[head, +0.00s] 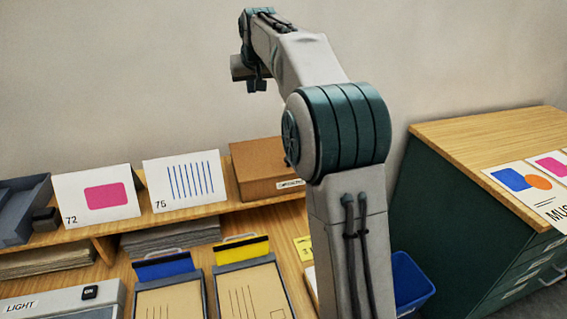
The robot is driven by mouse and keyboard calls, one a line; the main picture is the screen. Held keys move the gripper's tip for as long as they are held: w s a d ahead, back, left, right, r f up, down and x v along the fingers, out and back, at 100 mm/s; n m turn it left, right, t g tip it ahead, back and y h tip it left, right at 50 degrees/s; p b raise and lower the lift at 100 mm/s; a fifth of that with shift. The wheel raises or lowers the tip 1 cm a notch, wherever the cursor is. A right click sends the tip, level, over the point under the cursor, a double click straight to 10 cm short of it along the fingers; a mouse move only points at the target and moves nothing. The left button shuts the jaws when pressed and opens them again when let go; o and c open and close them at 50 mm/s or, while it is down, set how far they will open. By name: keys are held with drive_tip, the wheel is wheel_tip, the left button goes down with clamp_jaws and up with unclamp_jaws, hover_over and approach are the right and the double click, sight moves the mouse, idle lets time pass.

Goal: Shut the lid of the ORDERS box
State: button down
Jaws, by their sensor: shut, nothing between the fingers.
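My gripper (257,85) is high up near the wall at the top centre, pointing down. It is shut and empty, well above the shelf and apart from everything. I cannot pick out a box clearly marked ORDERS. A brown box (258,168) with closed top stands on the shelf, right of the cards; its small front label is too small to read surely and partly by my arm. A dark grey box or tray (22,205) is at the left edge, cut off by the frame, and I cannot tell whether it has a lid.
Cards 72 (97,197) and 75 (184,181) stand on the wooden shelf. Two clipboard-like trays (205,292), with blue and yellow tops, lie below. A LIGHT switch box (60,303) is at lower left. A green cabinet (440,215) and blue bin (411,280) stand right.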

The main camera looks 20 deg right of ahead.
wheel_tip(320, 180, up, 5)
drive_tip(key=p, duration=0.4)
idle(1.2)
drive_tip(key=s+f+g, duration=0.1)
drive_tip(key=s+f, duration=0.5)
drive_tip(key=s, duration=0.8)
drive_tip(key=s+f+g, duration=0.1)
drive_tip(key=s+f, duration=0.5)
drive_tip(key=s, duration=0.8)
drive_tip(key=s+f+g, duration=0.2)
drive_tip(key=s+f, duration=0.4)
drive_tip(key=s, duration=0.8)
drive_tip(key=shift+s, duration=0.25)
drive_tip(key=shift+s, duration=0.1)
